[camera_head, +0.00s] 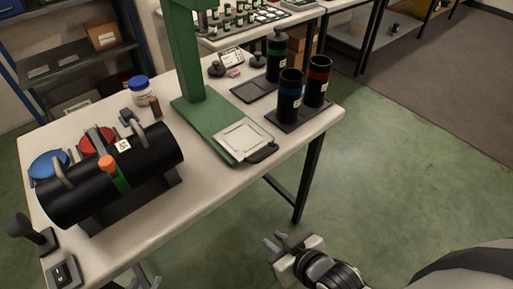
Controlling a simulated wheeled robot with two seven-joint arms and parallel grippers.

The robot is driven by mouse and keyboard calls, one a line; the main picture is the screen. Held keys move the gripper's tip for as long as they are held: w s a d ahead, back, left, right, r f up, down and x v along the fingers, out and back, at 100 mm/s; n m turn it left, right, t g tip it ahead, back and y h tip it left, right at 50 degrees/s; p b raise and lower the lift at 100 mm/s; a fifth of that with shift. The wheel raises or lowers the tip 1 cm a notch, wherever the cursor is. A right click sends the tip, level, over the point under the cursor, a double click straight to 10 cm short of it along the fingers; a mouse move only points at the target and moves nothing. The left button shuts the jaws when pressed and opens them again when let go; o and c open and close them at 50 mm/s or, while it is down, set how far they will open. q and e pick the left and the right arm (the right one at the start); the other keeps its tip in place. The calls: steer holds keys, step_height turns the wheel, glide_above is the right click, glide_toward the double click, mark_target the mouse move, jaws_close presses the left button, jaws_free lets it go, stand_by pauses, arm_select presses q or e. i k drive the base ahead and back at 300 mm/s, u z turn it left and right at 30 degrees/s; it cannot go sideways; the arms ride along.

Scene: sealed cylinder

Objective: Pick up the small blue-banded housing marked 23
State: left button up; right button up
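The small housing with the blue band (290,94) is an upright, open-topped black cylinder on a dark base plate at the right end of the table. A small white label shows on it, too small to read. A similar red-banded housing (317,82) stands just right of it on the same plate. My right gripper (274,240) is low in front of the table, well apart from the housings; its fingertips are apart and nothing is between them. Only the fingertips of my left gripper (147,281) show at the bottom edge, apart and empty; the rest is hidden.
A green press stand (190,60) with a pale plate rises left of the housings. A large black cylinder (70,197) lies in a cradle at the left. The table (165,215) has bare room at its front.

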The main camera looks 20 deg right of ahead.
mark_target(291, 82)
steer(key=u, duration=0.05)
steer(key=k, duration=0.5)
steer(key=z, duration=1.45)
steer(key=i, duration=0.65)
steer(key=u, duration=0.65)
